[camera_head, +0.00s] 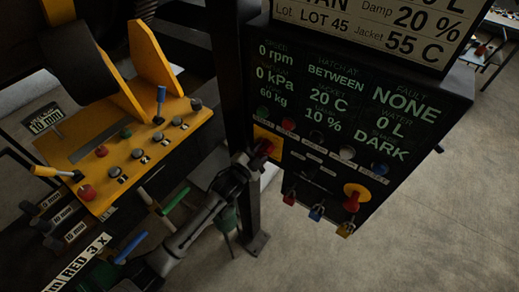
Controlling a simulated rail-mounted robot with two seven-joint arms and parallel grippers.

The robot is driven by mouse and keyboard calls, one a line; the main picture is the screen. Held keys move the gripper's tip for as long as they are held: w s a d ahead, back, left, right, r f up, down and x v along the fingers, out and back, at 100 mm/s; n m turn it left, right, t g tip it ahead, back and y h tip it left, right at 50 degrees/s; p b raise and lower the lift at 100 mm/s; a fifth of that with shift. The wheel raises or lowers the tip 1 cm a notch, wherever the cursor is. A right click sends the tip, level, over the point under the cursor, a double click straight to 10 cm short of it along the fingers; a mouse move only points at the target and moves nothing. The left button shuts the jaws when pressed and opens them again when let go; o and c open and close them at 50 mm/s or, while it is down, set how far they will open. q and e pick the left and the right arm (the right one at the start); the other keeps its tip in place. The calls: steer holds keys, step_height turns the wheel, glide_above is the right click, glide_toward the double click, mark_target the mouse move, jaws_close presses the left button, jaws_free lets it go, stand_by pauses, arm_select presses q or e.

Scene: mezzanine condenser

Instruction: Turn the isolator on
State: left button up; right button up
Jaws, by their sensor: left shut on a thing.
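The isolator is a red rotary handle (266,147) on a yellow square plate (262,134) at the lower left of the dark control panel (330,150). My left gripper (257,157) reaches up to it from the lower left and is shut on the red handle. The fingers and wrist cover part of the handle and plate, so the handle's exact angle is hard to read. My right gripper is not in view.
Right of the isolator are a row of buttons, a red knob on a yellow disc (355,196) and hanging padlocks (316,213). A yellow console (125,150) with levers stands left. A dark post (237,90) rises beside the panel. Open floor (400,245) lies right.

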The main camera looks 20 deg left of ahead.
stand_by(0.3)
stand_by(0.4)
arm_select(q)
steer(key=o, duration=0.9)
steer(key=shift+s+a+f, duration=0.1)
steer(key=shift+s+a, duration=0.05)
steer(key=shift+s, duration=0.35)
steer(key=shift+b+v, duration=1.2)
steer(key=shift+v, duration=5.2)
steer(key=shift+n, duration=0.4)
